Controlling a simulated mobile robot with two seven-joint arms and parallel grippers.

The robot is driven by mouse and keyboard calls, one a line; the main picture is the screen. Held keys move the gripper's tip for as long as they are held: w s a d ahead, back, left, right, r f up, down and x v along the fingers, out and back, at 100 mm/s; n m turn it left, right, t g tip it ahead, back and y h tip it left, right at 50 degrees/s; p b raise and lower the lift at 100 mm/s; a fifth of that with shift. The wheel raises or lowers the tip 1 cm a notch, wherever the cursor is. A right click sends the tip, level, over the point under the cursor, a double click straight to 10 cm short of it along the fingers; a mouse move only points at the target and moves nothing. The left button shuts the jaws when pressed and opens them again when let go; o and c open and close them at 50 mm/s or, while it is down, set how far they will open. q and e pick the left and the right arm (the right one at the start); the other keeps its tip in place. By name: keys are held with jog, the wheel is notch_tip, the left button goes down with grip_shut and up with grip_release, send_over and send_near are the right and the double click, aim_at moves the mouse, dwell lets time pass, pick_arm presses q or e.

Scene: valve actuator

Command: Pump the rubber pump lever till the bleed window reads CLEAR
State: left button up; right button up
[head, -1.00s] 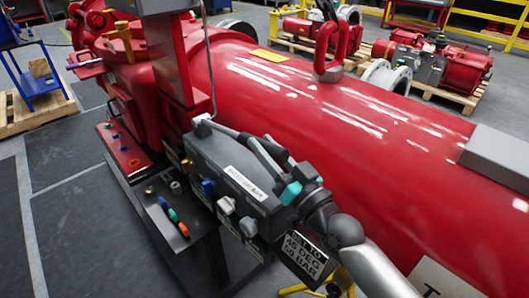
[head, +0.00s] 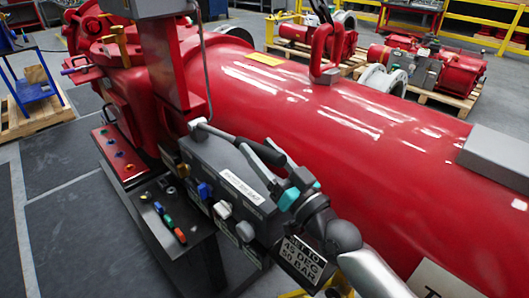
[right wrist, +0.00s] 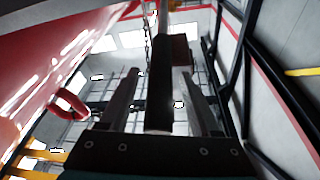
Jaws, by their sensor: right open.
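The pump lever has a pale metal shaft (head: 214,131) and a black rubber grip (head: 262,149). It slopes along the top of the grey pump box (head: 215,165). My right gripper (head: 258,156) is at the grip, with its fingers either side of it. In the right wrist view the dark grip (right wrist: 158,85) stands between my two spread fingers (right wrist: 160,103), with gaps showing on both sides. My left gripper is out of view. I cannot make out a bleed window or its reading.
Blue and grey knobs (head: 205,191) line the box front, above a dark shelf with coloured pieces (head: 168,222). A hanging plate (head: 301,260) reads about 45 DEG and 50 BAR. The large red cylinder (head: 380,150) lies close behind my right arm. Open floor is at left.

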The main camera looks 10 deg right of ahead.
jog(key=shift+s, duration=0.1)
jog(key=shift+s+d+f, duration=0.15)
jog(key=shift+s+d, duration=0.05)
jog(key=r+v, duration=0.3)
jog(key=v, duration=1)
jog(key=shift+s+d, duration=0.4)
jog(key=shift+s, duration=0.25)
jog(key=shift+f, duration=0.15)
